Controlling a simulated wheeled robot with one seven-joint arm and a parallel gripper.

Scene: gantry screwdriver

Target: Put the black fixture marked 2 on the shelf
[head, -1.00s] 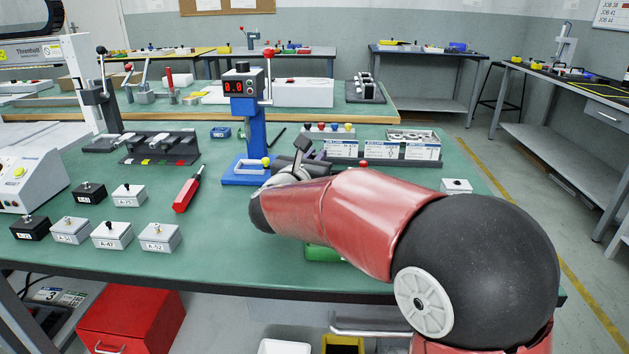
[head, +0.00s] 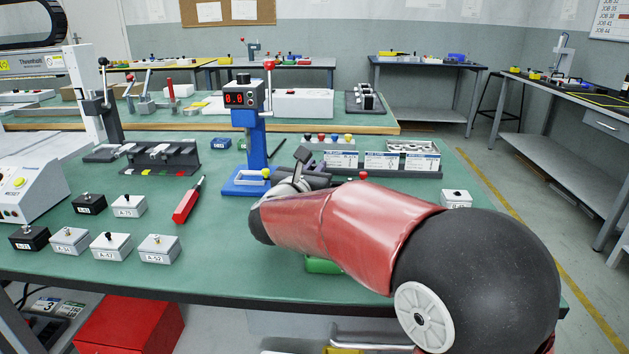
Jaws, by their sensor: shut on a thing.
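My gripper (head: 292,187) is over the green workbench (head: 230,225), partly hidden behind my red and black forearm. It is shut on a dark grey object (head: 318,181), of which only a part shows beyond the wrist. I cannot read any mark on it, so I cannot tell whether it is the black fixture marked 2. A low shelf (head: 50,318) shows under the bench at the lower left, with a white card marked 3 (head: 43,304) on it.
A blue stand with a red display (head: 254,135) is just behind my gripper. Label trays (head: 382,162) stand behind right. A red cabinet (head: 130,325) is below the bench.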

